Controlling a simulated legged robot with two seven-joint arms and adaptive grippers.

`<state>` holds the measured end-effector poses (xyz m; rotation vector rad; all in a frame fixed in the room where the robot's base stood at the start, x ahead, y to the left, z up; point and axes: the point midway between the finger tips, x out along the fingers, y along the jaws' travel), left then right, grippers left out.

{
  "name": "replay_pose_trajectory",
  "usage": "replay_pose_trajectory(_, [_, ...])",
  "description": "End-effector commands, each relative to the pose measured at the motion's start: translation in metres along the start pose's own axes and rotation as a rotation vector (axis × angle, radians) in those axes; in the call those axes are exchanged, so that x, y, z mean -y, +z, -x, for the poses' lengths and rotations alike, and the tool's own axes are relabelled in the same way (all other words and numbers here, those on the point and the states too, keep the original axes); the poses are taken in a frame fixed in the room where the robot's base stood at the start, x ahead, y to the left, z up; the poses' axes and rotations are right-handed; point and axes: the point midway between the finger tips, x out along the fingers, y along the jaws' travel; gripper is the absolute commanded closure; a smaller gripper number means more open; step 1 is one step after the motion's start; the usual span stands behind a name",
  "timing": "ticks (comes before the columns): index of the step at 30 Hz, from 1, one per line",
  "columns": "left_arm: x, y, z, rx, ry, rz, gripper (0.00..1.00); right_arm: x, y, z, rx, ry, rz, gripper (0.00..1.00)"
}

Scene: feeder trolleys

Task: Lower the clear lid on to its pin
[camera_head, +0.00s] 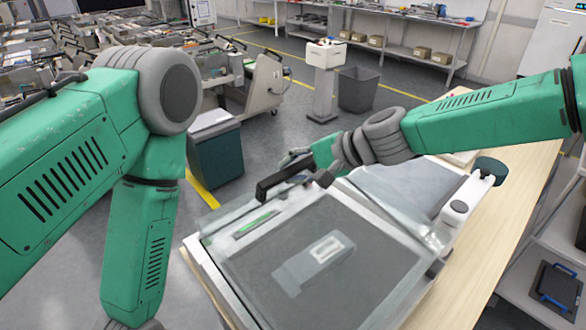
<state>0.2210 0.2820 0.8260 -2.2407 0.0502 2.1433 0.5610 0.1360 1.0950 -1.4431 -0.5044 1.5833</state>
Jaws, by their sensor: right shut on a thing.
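The clear lid (398,217) is a see-through sheet over a grey box-like fixture (215,277) on the wooden table. A black bar handle (284,177) stands at the lid's far left edge. My right gripper (308,168) reaches in from the right and is shut on this handle. The lid looks slightly raised and tilted, but its gap to the fixture is hard to tell. A dark panel with a small pale block (328,249) shows through the lid. I cannot make out the pin. My left arm bends down at the left, and its gripper is out of the frame.
A white arm with a dark green knob (490,168) stands at the fixture's right. The wooden table (500,228) is bare along its right side. A dark bin (358,89), a white-topped stand (325,75) and feeder trolleys (250,85) stand behind. A shelf is at right.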

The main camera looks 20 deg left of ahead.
Motion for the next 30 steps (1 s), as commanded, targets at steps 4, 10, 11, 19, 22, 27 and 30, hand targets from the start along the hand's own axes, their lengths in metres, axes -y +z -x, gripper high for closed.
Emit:
replay_pose_trajectory(4, [0.0, 0.0, 0.0, 0.0, 0.0, 0.0, 0.24, 0.0, 0.007, -0.003, 0.016, 0.004, 0.0, 0.6])
replay_pose_trajectory(10, [0.0, 0.0, 0.0, 0.0, 0.0, 0.0, 0.24, 0.0, 0.001, -0.003, 0.011, 0.003, -0.003, 0.6])
replay_pose_trajectory(11, [0.0, 0.0, 0.0, 0.0, 0.0, 0.0, 0.24, 0.0, 0.001, -0.002, 0.01, 0.003, -0.003, 0.6])
replay_pose_trajectory(19, [-0.001, 0.003, 0.001, -0.003, -0.001, 0.0, 0.24, 0.001, 0.0, 0.03, 0.006, 0.0, -0.002, 0.6])
replay_pose_trajectory(22, [-0.001, 0.003, 0.002, -0.003, -0.002, 0.0, 0.24, 0.001, 0.0, 0.053, 0.006, -0.001, -0.001, 0.6])
replay_pose_trajectory(27, [-0.001, 0.003, 0.001, -0.003, -0.001, 0.0, 0.24, 0.0, 0.001, 0.088, 0.008, -0.001, -0.002, 0.6])
replay_pose_trajectory(30, [0.0, 0.002, 0.001, -0.003, 0.0, 0.0, 0.24, 0.0, 0.001, 0.102, 0.009, 0.001, -0.002, 0.6])
